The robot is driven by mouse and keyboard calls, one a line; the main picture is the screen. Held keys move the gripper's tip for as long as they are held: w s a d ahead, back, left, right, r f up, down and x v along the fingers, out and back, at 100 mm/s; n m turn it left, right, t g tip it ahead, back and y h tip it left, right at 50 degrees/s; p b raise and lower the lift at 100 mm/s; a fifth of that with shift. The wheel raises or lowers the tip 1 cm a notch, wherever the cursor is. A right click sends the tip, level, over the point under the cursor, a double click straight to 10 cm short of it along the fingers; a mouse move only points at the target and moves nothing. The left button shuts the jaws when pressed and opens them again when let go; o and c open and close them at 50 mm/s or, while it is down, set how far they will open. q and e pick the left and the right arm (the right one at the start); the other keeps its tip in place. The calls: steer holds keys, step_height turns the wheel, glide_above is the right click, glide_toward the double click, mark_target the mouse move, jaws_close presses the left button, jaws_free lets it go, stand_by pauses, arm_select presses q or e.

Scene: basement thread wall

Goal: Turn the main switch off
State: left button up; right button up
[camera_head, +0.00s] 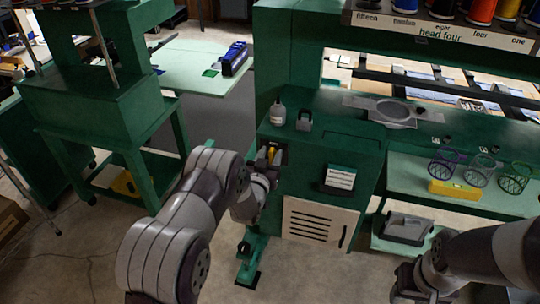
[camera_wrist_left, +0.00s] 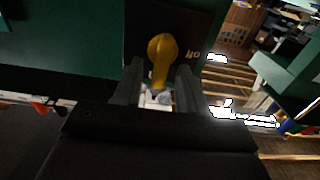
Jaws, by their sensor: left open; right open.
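The main switch is a yellow rotary knob (camera_wrist_left: 163,55) on a dark plate (camera_wrist_left: 190,25) with the word "off" to its right in the left wrist view. Its handle hangs down, slightly tilted. In the head view the knob (camera_head: 271,152) is a small yellow spot on the green machine's front, partly covered by my left gripper (camera_head: 268,158). In the left wrist view my open left gripper (camera_wrist_left: 158,85) has a finger on each side of the handle's lower end; contact cannot be told. My right gripper (camera_head: 408,282) is low at the bottom right, away from the switch.
The green machine (camera_head: 325,150) carries a white bottle (camera_head: 278,115) and a round ring fixture (camera_head: 391,112) on top. A light vent panel (camera_head: 318,222) is below. Wire baskets (camera_head: 480,170) and a yellow box (camera_head: 454,192) stand on the right shelf. Open floor lies in front.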

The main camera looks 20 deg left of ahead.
arm_select(q)
steer(key=c, duration=0.8)
steer(key=shift+o, duration=0.2)
steer(key=shift+f+n+b, duration=0.1)
steer(key=shift+n+b, duration=0.25)
steer(key=shift+n, duration=0.05)
steer(key=shift+a+f+n+b, duration=0.2)
steer(key=shift+a+n+b, duration=0.05)
steer(key=shift+n+b, duration=0.8)
jaws_close()
steer(key=shift+s+a+f+n+b, duration=0.1)
steer(key=shift+a+f+n+b, duration=0.2)
steer(key=shift+n+b, duration=1.65)
steer(key=shift+w+a+f+n+b, duration=0.1)
steer(key=shift+a+f+n+b, duration=0.45)
steer(key=shift+n, duration=2.45)
steer(key=shift+s+d+f+n+b, duration=0.1)
steer(key=shift+n+b, duration=1.5)
steer(key=shift+n, duration=0.9)
